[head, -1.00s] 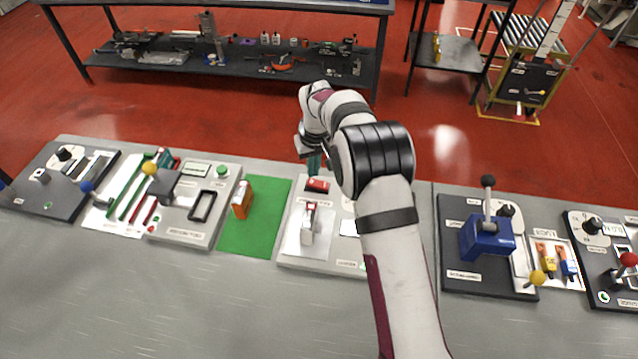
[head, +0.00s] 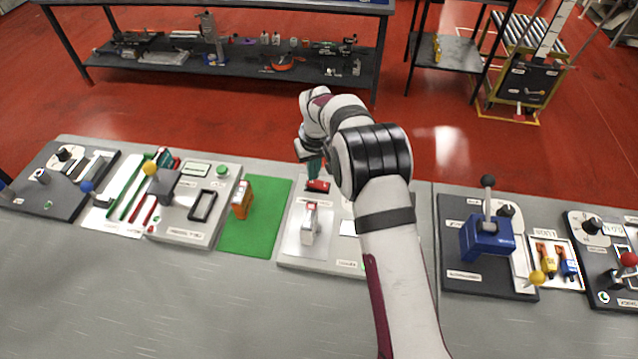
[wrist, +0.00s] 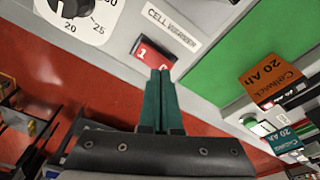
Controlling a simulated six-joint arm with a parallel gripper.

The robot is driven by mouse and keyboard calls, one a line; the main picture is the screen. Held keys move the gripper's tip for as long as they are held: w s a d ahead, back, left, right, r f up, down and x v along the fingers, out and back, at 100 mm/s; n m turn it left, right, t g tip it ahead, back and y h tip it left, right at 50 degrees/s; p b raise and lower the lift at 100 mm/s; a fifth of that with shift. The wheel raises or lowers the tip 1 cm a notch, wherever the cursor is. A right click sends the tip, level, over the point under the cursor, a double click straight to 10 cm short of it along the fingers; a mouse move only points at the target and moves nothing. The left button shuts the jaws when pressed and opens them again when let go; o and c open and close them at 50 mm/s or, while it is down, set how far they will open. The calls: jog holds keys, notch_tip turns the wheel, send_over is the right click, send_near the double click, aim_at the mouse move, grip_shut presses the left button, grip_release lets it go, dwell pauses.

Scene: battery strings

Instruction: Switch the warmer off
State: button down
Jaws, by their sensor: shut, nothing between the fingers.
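The warmer's red rocker switch (head: 318,186) sits at the far edge of a light grey panel (head: 290,262). In the wrist view the switch (wrist: 149,52) carries white marks, one reading 1, beside a label reading CELL WARMER (wrist: 172,27). My gripper (head: 315,173) is shut and empty, with its green fingers pointing down at the switch. In the wrist view the gripper's fingertips (wrist: 160,72) overlap the switch's end away from the 1. Whether they touch it, and which way the rocker is tilted, I cannot tell.
A dial knob (wrist: 70,6) is near the switch. A grey-and-red fixture (head: 309,222) stands on the same panel. An orange battery (head: 241,198) stands on the green mat (head: 262,240) to the left. A blue lever device (head: 487,238) stands right of my arm. The bench front is clear.

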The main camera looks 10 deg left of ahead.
aim_at(314, 183)
jog(key=shift+f, duration=0.8)
jog(key=shift+r, duration=3.55)
